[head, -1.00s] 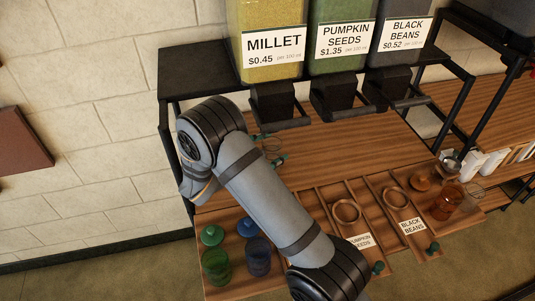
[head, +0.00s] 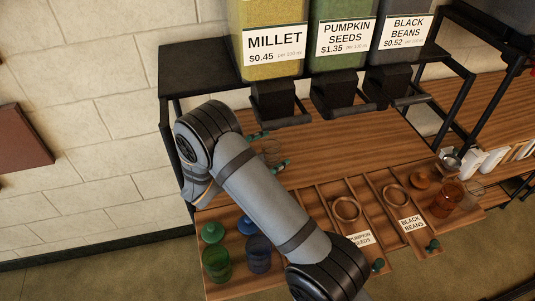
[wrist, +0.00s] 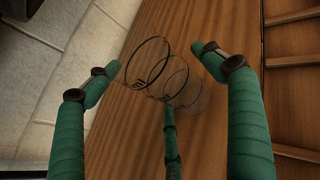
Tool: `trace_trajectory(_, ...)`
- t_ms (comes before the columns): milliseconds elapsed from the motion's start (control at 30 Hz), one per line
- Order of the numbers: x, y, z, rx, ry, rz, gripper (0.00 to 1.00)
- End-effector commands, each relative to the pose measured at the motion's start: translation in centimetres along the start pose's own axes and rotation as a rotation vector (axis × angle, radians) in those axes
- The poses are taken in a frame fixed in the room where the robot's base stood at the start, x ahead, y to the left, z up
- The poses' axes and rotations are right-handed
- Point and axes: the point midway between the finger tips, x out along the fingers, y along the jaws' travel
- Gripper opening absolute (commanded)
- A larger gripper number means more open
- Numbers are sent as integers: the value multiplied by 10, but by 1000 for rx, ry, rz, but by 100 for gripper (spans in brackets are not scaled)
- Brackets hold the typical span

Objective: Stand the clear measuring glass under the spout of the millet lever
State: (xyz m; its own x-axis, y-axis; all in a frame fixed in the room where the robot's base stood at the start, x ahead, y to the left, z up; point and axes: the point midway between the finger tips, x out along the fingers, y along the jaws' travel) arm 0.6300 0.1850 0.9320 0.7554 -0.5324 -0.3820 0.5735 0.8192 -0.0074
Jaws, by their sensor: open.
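The clear measuring glass (head: 271,152) stands on the wooden counter below and in front of the millet lever (head: 275,100), under the yellow millet bin (head: 268,70). In the wrist view the glass (wrist: 165,75) shows as thin dark rings with markings, between the green fingers. My gripper (wrist: 160,65) is open around the glass, with a finger on each side and a third finger below; I see clear gaps at the two side fingers. In the head view its green fingertips (head: 269,150) show beside the glass; the rest is hidden behind my arm. The spout's opening is hidden.
The pumpkin seeds lever (head: 338,100) and black beans lever (head: 395,92) stand to the right. Green (head: 216,262) and blue (head: 258,255) jars are at the front left, an orange jar (head: 447,200) at the right. The counter's middle is clear.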

Motion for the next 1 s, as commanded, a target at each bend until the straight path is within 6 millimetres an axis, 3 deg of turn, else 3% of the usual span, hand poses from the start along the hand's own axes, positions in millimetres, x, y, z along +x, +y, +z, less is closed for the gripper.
trace_trajectory(267,-4,1,4,0,0,2,82)
trace_trajectory(800,-104,1,2,2,-1,3,82)
trace_trajectory(1000,-120,0,3,0,0,1,82)
